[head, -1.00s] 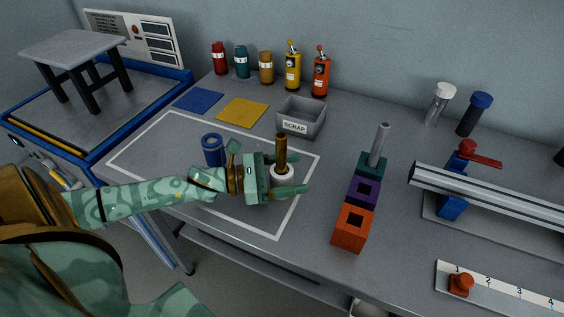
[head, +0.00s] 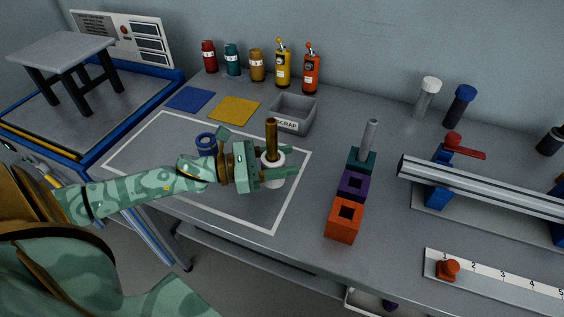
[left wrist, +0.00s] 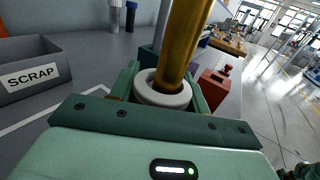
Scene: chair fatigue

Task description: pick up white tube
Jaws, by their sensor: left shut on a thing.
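The white tube (head: 273,181) is a short, thick-walled piece around the lower end of an upright brass-brown rod (head: 271,138). It stands at the right side of the white-outlined area on the bench. My left gripper (head: 283,171) is shut on the white tube, with a finger on either side of it. In the left wrist view the white tube (left wrist: 150,92) shows between the fingers, with the rod (left wrist: 180,50) rising out of it. Whether the tube touches the bench is hidden. My right gripper is not in view.
A grey scrap bin (head: 293,112) stands behind the gripper. A blue ring-shaped piece (head: 205,141) is behind my left arm. Orange (head: 342,222), purple and teal blocks stand to the right, with a grey rod in the teal one. Bottles line the wall.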

